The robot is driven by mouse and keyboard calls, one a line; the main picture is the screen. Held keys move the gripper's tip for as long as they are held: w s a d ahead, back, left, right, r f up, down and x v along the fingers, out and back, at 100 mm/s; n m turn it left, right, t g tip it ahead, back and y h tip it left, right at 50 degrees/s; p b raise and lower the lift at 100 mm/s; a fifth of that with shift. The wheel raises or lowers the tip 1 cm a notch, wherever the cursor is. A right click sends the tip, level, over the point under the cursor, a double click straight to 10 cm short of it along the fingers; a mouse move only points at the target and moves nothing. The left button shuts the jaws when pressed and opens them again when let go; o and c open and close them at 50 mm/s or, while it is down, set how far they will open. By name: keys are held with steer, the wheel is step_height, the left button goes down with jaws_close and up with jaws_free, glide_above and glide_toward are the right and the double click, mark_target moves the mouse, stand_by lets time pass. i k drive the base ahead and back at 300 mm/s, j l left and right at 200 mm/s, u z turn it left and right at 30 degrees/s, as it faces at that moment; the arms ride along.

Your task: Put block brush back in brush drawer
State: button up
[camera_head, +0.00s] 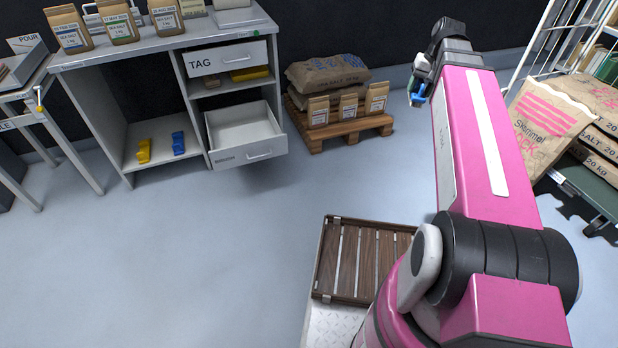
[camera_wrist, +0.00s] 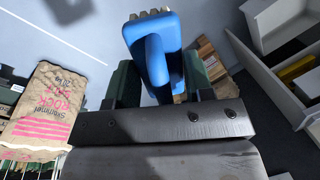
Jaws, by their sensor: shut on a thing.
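My gripper (camera_head: 418,88) is raised at the end of my pink arm in the head view, right of the pallet. In the wrist view my gripper (camera_wrist: 160,82) is shut on the blue block brush (camera_wrist: 150,48), whose pale bristles point away at the top. In the head view only a small blue part of the brush (camera_head: 416,99) shows. The brush drawer (camera_head: 248,157) is the lower drawer of the grey bench, pulled open, and its visible inside looks empty. My gripper is well to the right of it and apart from it.
The TAG drawer (camera_head: 228,58) above looks shut. Yellow and blue items stand on the bench's lower left shelf (camera_head: 160,150). A pallet (camera_head: 345,130) with sacks and bags stands right of the drawer. Open floor lies in front.

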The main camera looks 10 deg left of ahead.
mark_target(245, 141)
steer(key=i+j+u, duration=0.15)
steer(key=i+j, duration=0.15)
steer(key=i, duration=0.2)
steer(key=i+j+u, duration=0.1)
steer(key=j, duration=0.3)
steer(key=i+j+u, duration=0.1)
steer(key=i+j, duration=0.4)
steer(key=j, duration=0.2)
steer(key=j+u, duration=0.15)
steer(key=j, duration=0.25)
